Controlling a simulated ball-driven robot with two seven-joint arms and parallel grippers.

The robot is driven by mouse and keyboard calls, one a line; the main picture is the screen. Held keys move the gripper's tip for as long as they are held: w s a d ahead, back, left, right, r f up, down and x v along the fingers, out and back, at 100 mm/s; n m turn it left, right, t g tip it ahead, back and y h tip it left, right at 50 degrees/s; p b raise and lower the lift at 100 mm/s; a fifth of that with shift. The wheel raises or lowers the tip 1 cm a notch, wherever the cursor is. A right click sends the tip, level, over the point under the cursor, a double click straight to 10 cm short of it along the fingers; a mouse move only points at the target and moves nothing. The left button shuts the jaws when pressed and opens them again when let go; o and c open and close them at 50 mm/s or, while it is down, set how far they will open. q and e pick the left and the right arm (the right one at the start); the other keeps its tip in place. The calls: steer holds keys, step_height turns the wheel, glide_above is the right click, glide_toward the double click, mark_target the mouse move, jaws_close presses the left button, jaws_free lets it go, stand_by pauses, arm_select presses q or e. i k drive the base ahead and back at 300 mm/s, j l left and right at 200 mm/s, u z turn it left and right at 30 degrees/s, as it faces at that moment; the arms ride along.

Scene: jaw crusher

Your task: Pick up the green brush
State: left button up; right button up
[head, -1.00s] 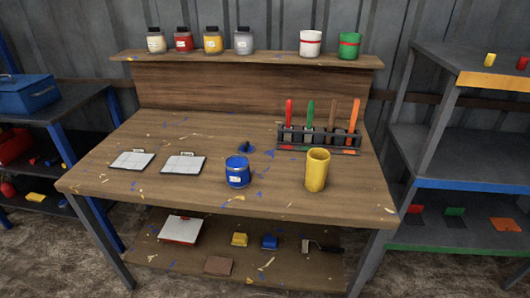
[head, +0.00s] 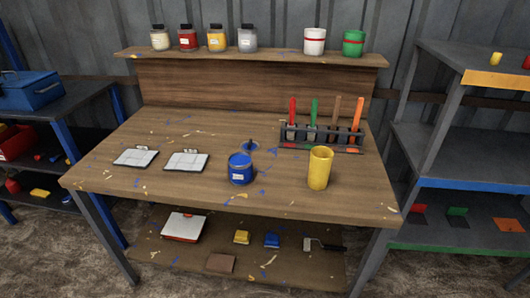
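The green brush (head: 314,112) stands upright in a dark rack (head: 320,144) at the back right of the wooden workbench (head: 130,193). Its green handle points up and its lower part is partly hidden by the rack. A red brush (head: 292,110) stands to its left, and a brown one (head: 335,112) and an orange one (head: 356,115) to its right. Neither of my grippers is in the head view.
A yellow cup (head: 319,168) stands in front of the rack, and a blue paint jar (head: 240,170) is left of it. Two white trays (head: 186,161) lie at the left. Several jars line the upper shelf (head: 270,58). Grey shelves (head: 450,170) stand at the right.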

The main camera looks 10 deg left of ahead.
mark_target(310, 137)
steer(key=l+u, duration=0.5)
steer(key=k+l+u, duration=0.1)
steer(key=l+u, duration=0.35)
steer(key=l, duration=0.3)
